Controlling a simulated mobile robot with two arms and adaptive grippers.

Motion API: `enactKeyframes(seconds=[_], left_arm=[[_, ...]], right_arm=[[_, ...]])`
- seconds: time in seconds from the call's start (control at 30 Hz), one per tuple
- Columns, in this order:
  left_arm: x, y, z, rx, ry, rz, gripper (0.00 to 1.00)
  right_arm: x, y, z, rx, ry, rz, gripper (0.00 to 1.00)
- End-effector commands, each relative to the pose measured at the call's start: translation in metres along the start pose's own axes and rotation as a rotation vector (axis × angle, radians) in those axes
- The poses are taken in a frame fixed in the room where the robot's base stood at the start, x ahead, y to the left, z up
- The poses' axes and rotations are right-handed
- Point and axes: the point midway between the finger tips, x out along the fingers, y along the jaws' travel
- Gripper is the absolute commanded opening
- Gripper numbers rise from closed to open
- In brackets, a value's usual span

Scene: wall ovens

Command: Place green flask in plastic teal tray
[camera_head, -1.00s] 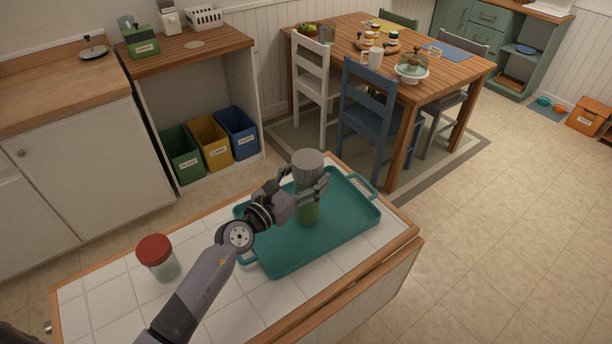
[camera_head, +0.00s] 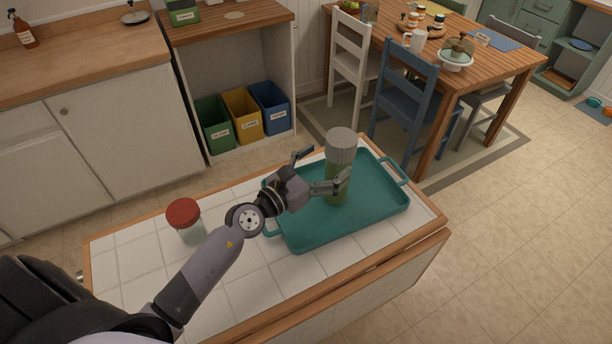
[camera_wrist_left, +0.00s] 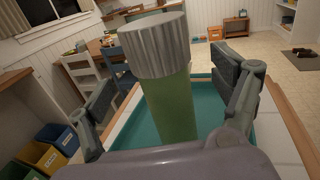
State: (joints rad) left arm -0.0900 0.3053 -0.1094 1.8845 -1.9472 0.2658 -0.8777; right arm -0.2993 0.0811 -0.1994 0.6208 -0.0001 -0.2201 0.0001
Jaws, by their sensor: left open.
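The green flask (camera_head: 338,182), with a ribbed grey cap, stands upright in the teal tray (camera_head: 298,232) on the white tiled counter. My left gripper (camera_head: 324,170) is open at the flask's left side, its fingers spread apart. In the left wrist view the flask (camera_wrist_left: 172,105) stands between and beyond the open fingers, with clear gaps on both sides. The tray (camera_wrist_left: 212,106) shows behind it there. My right gripper is not in view.
A jar with a red lid (camera_head: 184,214) stands on the counter left of the tray. The tiles (camera_head: 240,284) in front of the tray are clear. A dining table (camera_head: 490,75) with chairs and several bins (camera_head: 243,115) stand beyond the counter.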

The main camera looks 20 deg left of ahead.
Motion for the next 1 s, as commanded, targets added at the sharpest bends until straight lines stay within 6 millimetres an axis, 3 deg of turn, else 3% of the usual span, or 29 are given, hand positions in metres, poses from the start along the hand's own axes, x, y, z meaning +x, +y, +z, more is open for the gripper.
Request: enactKeyframes(seconds=[0.2,0.4,1.0], left_arm=[[-0.048,0.000,-0.004,0.001,0.003,-0.001,0.86],[-0.071,0.000,-0.002,0.000,0.001,0.000,0.86],[-0.077,0.000,0.000,0.000,0.000,0.000,0.86]], right_arm=[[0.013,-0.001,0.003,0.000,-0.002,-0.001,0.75],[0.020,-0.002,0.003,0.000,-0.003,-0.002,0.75],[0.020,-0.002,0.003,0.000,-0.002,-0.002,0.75]])
